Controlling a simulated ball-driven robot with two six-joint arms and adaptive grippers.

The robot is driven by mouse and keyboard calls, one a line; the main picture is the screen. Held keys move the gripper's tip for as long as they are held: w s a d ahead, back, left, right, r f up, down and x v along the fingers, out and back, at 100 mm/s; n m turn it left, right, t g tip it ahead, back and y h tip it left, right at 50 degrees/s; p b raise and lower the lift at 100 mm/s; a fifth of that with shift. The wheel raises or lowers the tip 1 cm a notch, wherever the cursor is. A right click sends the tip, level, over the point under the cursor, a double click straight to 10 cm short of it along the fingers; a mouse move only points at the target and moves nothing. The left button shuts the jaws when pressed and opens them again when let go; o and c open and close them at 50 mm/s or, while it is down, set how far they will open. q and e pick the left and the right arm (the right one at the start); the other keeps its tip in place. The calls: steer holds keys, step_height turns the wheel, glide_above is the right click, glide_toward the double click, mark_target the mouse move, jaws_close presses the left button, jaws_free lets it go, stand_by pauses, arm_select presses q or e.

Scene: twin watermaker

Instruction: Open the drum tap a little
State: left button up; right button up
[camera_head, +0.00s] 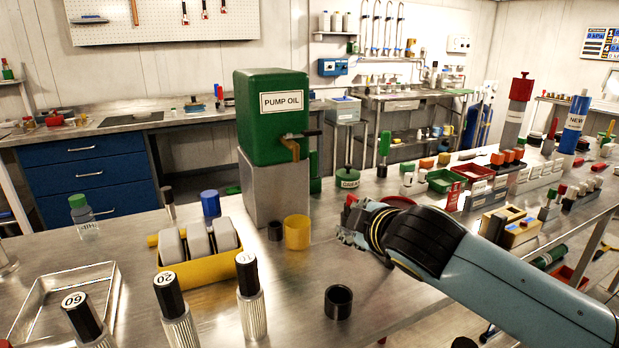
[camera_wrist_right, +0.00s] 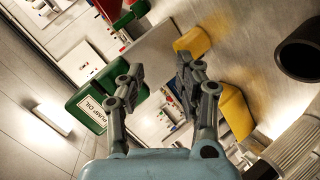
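The green drum (camera_head: 271,125) labelled PUMP OIL stands on a grey metal block (camera_head: 272,190) in the head view. Its brass tap (camera_head: 291,148) sticks out low on the right side, with a dark lever-like bar (camera_head: 312,133) beside it. A yellow cup (camera_head: 297,233) stands on the table below the tap. My right gripper (camera_head: 352,222) is lower and to the right of the tap, apart from it. In the wrist view the right gripper (camera_wrist_right: 160,66) has its fingers spread with nothing held; the drum (camera_wrist_right: 95,105) shows beyond its left finger. My left gripper is not in view.
A yellow tray (camera_head: 205,267) with grey blocks lies left. Numbered black-topped bottles (camera_head: 250,292) stand in front. Bare table lies between the cups and my right arm.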

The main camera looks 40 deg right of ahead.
mark_target(312, 135)
steer(key=w+d+r+n+t, duration=0.3)
steer(key=w+r+n+t, duration=0.3)
steer(key=w+r+n, duration=0.35)
steer(key=shift+m+y, duration=0.6)
steer(key=shift+m, duration=0.15)
steer(key=x, duration=0.3)
steer(key=p+x, duration=0.1)
steer(key=x, duration=0.3)
steer(key=r+p+x, duration=0.1)
steer(key=x, duration=0.2)
steer(key=shift+w+r, duration=0.1)
steer(key=shift+w, duration=0.2)
jaws_close()
